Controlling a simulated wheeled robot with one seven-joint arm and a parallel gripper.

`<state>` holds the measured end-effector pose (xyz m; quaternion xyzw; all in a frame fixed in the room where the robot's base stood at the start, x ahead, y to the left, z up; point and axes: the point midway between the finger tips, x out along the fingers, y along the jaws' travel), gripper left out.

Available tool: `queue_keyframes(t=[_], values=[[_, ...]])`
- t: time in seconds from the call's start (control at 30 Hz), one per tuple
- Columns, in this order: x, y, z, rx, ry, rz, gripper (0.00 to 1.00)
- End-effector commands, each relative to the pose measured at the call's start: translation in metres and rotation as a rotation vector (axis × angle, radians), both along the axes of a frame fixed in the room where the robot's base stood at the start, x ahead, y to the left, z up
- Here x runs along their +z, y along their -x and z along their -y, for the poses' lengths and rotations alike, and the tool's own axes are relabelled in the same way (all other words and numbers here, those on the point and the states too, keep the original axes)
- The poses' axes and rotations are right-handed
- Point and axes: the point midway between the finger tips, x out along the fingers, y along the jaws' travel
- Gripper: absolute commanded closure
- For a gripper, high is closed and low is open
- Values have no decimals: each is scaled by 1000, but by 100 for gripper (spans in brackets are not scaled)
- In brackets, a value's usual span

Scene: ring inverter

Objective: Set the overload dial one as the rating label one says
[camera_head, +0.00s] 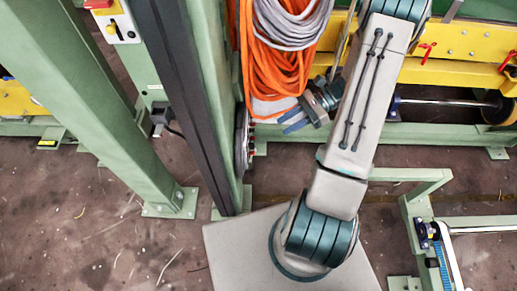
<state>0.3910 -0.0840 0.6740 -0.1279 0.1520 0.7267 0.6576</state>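My gripper (288,121) is in the upper middle of the head view, in front of the lower end of the hanging orange hose. Its two blue-grey fingers point to the left, with a gap between them and nothing seen in it. It is to the right of the dark-faced green post (185,80). I cannot make out an overload dial or a rating label in this view.
Orange hose (262,65) and grey hose (292,22) hang in coils behind my gripper. A thick green post (85,95) stands at the left. A yellow rail (460,45) with red levers is at the upper right. A green conveyor frame (422,205) is at the lower right. Bare floor (90,240) is at the lower left.

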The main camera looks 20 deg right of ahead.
Motion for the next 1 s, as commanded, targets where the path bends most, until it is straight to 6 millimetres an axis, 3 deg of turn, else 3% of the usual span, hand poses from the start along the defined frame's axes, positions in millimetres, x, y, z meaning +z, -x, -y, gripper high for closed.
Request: queue_keyframes(t=[0.03, 0.2, 0.4, 0.67, 0.77, 1.0], values=[[-30, -1, 8, -64, -57, -43, 70], [-93, -3, 29, -267, -234, -153, 70], [-141, -1, 45, -424, -376, -227, 70], [-155, -1, 47, -476, -427, -250, 70], [-155, -5, 36, -475, -428, -250, 70], [-155, -19, -10, -472, -427, -251, 70]])
